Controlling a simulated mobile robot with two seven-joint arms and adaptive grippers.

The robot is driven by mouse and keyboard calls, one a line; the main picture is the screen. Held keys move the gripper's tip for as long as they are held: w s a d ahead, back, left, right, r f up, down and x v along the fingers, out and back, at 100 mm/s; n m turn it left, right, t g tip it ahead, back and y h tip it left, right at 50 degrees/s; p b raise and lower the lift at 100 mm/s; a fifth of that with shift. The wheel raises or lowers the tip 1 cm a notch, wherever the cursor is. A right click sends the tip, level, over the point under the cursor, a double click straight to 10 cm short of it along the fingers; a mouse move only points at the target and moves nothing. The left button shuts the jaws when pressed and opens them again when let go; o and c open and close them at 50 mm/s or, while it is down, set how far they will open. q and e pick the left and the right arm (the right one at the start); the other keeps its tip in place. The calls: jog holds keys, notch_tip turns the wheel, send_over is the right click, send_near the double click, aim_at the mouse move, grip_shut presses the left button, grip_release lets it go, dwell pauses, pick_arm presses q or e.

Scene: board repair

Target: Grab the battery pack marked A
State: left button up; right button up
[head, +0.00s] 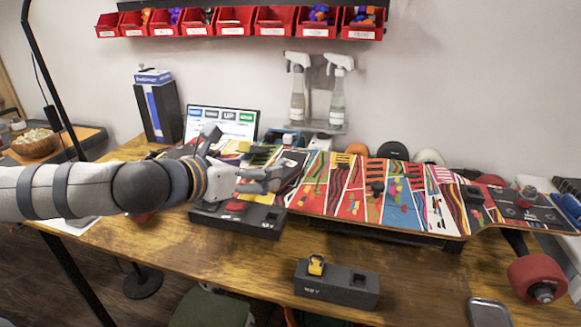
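A dark grey block (337,287) with a yellow connector on top lies near the table's front edge; its front marking is too small to read. A second dark grey block (238,220) with a red part on top lies further left, partly hidden under my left gripper. I cannot tell which block is marked A. My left gripper (243,153) is above the second block, by the left end of the skateboard; its fingers look spread and hold nothing visible. My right gripper is not in view.
A colourful skateboard deck (345,190) spans the table's middle and right, with a red wheel (538,279) at front right. A small grey tray (488,312) lies at the front edge. Two spray bottles (338,95) and a tablet (222,122) stand behind. Bare wood (190,245) shows at front left.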

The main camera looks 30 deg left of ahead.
pick_arm(q)
jog(key=w+f, duration=0.1)
jog(key=w+f+b, duration=0.1)
jog(key=w+f, duration=0.1)
jog(key=shift+d, duration=0.2)
jog(key=x, duration=0.2)
jog(key=b+x, duration=0.1)
jog(key=x, duration=0.1)
jog(key=r+b+x, duration=0.1)
jog(key=x, duration=0.1)
jog(key=shift+w+a+f, duration=0.1)
jog(key=shift+w+a, duration=0.1)
jog(key=shift+w, duration=0.2)
jog(key=shift+r, duration=0.25)
jog(key=shift+c, duration=0.2)
grip_shut()
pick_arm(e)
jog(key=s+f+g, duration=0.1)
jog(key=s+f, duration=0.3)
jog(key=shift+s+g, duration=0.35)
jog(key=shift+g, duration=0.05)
